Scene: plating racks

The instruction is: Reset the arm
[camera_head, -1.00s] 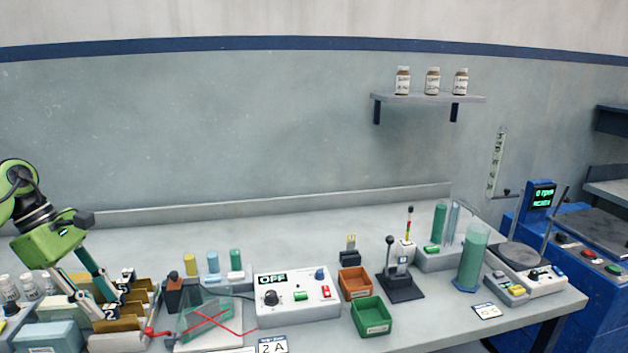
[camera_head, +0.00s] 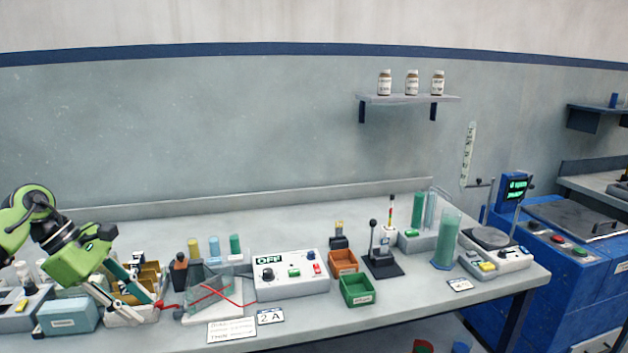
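My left arm comes in from the left, green with black joints. Its gripper (camera_head: 140,307) hangs over the left part of the bench, fingers pointing down and to the right. The two fingers are spread apart and nothing shows between them. The fingers are in front of a holder with tan dividers (camera_head: 149,277), partly hiding it; I cannot tell whether they touch it. My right gripper is not in view.
Right of the gripper are a clear panel with red wires (camera_head: 205,290), a control box reading OFF (camera_head: 290,283), orange (camera_head: 343,262) and green (camera_head: 357,290) bins and a black lever (camera_head: 382,264). A blue-grey box (camera_head: 68,314) stands left. The bench's rear strip is clear.

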